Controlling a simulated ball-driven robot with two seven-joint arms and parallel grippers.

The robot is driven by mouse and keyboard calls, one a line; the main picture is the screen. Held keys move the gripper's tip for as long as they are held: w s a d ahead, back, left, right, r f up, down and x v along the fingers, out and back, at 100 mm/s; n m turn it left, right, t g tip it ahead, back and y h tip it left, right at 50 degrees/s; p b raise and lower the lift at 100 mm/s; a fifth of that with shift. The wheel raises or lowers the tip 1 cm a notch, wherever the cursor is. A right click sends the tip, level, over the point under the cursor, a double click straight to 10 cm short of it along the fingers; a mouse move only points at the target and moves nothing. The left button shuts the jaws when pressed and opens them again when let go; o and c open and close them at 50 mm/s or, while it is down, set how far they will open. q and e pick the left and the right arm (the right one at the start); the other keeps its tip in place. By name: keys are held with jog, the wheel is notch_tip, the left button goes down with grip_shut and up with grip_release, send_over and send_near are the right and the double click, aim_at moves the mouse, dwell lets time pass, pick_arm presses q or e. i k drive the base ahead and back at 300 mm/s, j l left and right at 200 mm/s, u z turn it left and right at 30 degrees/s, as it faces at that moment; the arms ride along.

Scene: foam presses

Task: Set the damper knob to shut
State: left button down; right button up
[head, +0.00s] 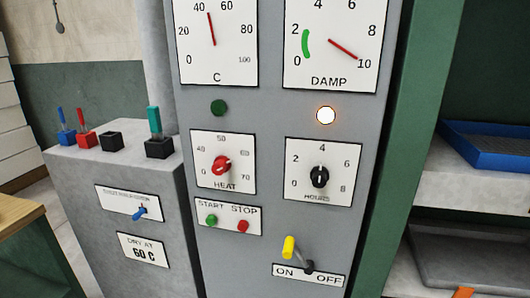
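No knob here carries a label that I can read as damper. A small blue knob (139,212) sits on a white plate (113,197) on the front of the grey box at left; the plate's lettering is too small to read. The DAMP dial (312,68) has its red needle near 10, above a green band around 0 to 2. A red HEAT knob (222,166) and a black HOURS knob (319,176) are on the tall grey panel. Neither of my grippers is in view.
A lamp (326,116) glows white; a green lamp (218,108) looks dark. A yellow lever (289,247) leans toward ON. A blue tray (490,150) lies on the right shelf.

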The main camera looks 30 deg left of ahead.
aim_at(137, 216)
jog(key=u, duration=1.8)
